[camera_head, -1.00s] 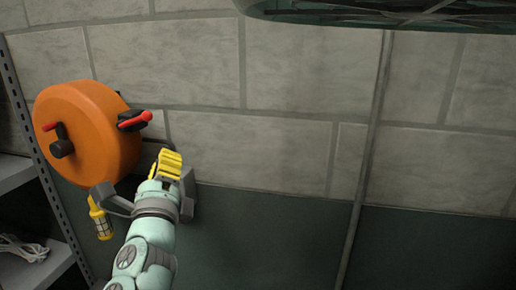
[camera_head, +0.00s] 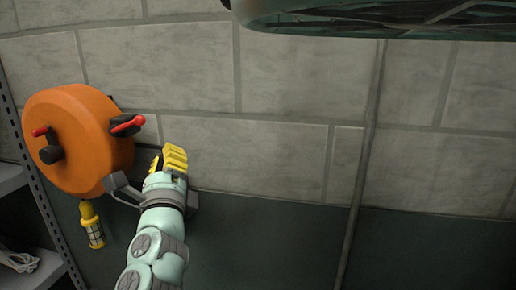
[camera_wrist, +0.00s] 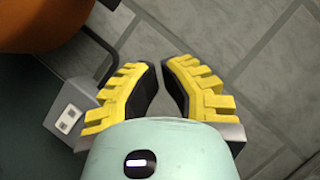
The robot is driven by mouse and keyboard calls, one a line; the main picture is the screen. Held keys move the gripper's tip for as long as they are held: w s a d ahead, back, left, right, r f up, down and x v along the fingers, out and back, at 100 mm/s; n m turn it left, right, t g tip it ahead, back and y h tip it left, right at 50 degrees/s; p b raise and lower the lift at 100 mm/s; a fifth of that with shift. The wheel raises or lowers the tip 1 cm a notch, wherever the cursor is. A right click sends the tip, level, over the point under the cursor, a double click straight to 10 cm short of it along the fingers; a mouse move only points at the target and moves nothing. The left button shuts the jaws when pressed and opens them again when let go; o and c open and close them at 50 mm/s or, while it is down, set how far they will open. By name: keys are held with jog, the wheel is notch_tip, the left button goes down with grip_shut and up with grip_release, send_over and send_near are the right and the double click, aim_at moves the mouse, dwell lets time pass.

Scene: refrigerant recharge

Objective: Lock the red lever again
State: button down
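An orange round reel (camera_head: 78,140) is mounted on the wall at the left in the head view. A red lever (camera_head: 127,123) sits on a black mount at its right side, tilted up to the right. A second red lever (camera_head: 40,131) is on the reel's left face, above a black knob. My gripper (camera_head: 172,155), with yellow ribbed fingers, is below and right of the right lever, apart from it. In the wrist view my gripper (camera_wrist: 161,66) has a narrow gap between its fingers and nothing in it. No red lever shows in the wrist view.
A grey bracket (camera_head: 121,188) is below the reel and beside my gripper. A yellow caged lamp (camera_head: 92,225) hangs under the reel. A metal shelf (camera_head: 25,270) with a pale cable stands at the left. The wall to the right is clear.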

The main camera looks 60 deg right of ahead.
aim_at(126, 126)
jog(key=w+r+p, duration=0.4)
jog(key=w+p, duration=0.1)
jog(key=p, duration=0.1)
jog(key=shift+w+d+p, duration=0.15)
jog(key=shift+d+p, duration=0.2)
jog(key=shift+d, duration=0.1)
jog(key=shift+d+r, duration=0.1)
jog(key=shift+r, duration=0.1)
jog(key=shift+r+n+y+p, duration=0.2)
jog(key=shift+n+y+p, duration=0.1)
jog(key=shift+n+p, duration=0.2)
jog(key=shift+r+n+p, duration=0.3)
jog(key=shift+n+p, duration=0.05)
jog(key=shift+n, duration=0.05)
jog(key=shift+r+n+y+p, duration=0.25)
jog(key=shift+n+y+p, duration=0.1)
jog(key=shift+n+y, duration=0.05)
